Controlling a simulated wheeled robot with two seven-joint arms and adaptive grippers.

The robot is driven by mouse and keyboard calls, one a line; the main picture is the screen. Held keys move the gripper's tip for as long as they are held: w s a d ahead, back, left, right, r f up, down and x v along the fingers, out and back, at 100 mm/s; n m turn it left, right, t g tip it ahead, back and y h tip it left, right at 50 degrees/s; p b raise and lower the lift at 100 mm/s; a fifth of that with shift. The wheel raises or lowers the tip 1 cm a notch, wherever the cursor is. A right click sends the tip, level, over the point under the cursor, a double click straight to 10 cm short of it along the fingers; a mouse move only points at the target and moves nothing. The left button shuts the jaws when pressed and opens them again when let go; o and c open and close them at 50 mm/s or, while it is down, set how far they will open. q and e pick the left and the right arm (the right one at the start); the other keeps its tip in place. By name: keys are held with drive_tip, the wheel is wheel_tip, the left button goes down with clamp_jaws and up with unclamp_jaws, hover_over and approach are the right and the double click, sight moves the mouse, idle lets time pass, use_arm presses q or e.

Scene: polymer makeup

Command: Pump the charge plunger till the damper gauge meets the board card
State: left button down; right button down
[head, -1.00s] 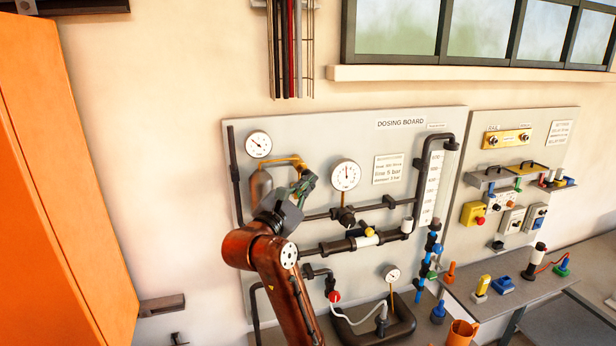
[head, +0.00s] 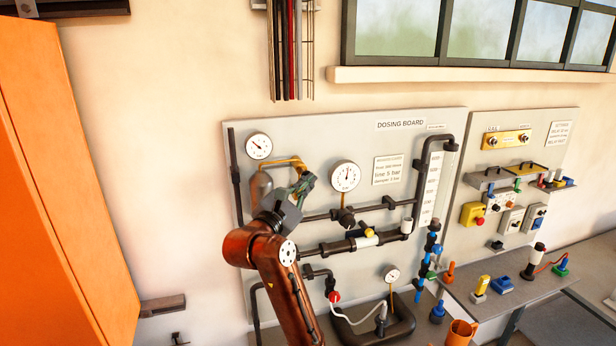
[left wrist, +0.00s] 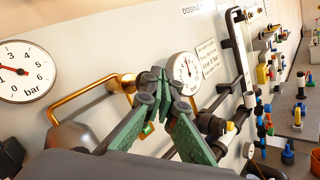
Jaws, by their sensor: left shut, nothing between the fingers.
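The board card (head: 388,169) hangs right of the middle gauge; its lines seem to read line 5 bar and damper 3 bar. A round gauge (head: 258,146) sits at the board's upper left, above a grey vessel (head: 261,184) with a brass pipe. It shows large in the left wrist view (left wrist: 27,70), marked in bar, with its red needle pointing left, low on the scale. My left gripper (head: 304,180) is shut and empty in front of the brass pipe; its green fingertips meet in the left wrist view (left wrist: 160,76). I cannot make out the charge plunger, perhaps hidden behind the fingers.
A second gauge (head: 345,176) is right of my gripper, above dark pipes (head: 360,242) that stick out from the board. A bench (head: 500,290) at right holds several small coloured parts. An orange cabinet (head: 60,180) stands at left. My right gripper is out of view.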

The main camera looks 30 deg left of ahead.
use_arm(q)
drive_tip(key=shift+w+a+p, duration=0.8)
drive_tip(key=shift+w+a, duration=0.2)
drive_tip(key=shift+a, duration=0.2)
idle(2.0)
drive_tip(key=shift+s+d+p, duration=0.65)
drive_tip(key=shift+s+d, duration=0.6)
drive_tip(key=shift+d, duration=0.25)
drive_tip(key=shift+s+d+p, duration=0.75)
drive_tip(key=shift+s+d, duration=0.9)
drive_tip(key=shift+d, duration=0.25)
